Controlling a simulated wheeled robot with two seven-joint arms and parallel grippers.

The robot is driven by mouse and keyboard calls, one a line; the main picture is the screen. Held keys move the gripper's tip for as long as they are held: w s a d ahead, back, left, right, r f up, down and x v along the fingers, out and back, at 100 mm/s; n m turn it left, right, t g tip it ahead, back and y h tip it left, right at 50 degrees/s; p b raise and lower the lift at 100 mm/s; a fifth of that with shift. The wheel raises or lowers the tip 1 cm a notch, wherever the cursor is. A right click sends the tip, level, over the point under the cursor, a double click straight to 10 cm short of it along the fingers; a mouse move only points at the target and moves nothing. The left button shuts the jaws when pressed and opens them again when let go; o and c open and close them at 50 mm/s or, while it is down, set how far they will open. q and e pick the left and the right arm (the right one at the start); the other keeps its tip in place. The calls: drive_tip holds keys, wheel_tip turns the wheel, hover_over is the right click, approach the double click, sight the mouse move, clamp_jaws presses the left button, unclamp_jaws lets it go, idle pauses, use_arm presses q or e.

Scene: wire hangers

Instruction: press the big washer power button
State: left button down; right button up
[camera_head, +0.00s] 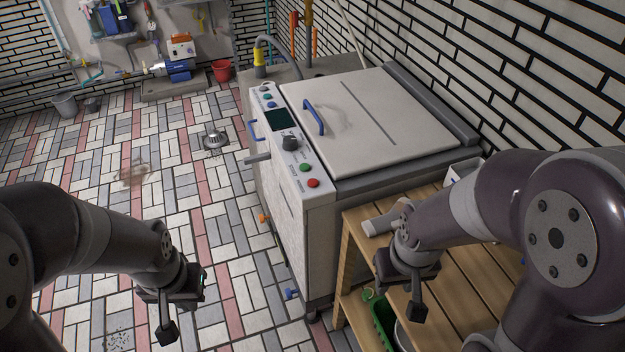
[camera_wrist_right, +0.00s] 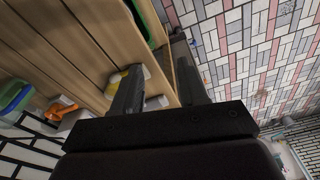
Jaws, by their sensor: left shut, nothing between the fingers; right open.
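The big washer (camera_head: 350,115) is a white box-shaped machine in the middle of the head view. Its slanted control panel carries a dark display (camera_head: 279,119), a black knob (camera_head: 290,142), a green button (camera_head: 305,167) and a red button (camera_head: 313,183). I cannot read which button is the power button. My left gripper (camera_head: 178,308) is shut and empty over the floor, to the left of the washer and apart from it. My right gripper (camera_head: 408,285) is open and empty above the wooden shelf, near the washer's front right; its fingers also show in the right wrist view (camera_wrist_right: 158,85).
A slatted wooden shelf (camera_head: 455,275) stands against the washer's near side, with a grey object (camera_head: 383,219) on top and a green container (camera_head: 381,322) below. Blue handles stick out from the washer's lid (camera_head: 313,117) and front (camera_head: 252,132). The tiled floor to the left is mostly clear.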

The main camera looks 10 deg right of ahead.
idle(0.3)
clamp_jaws()
idle(1.6)
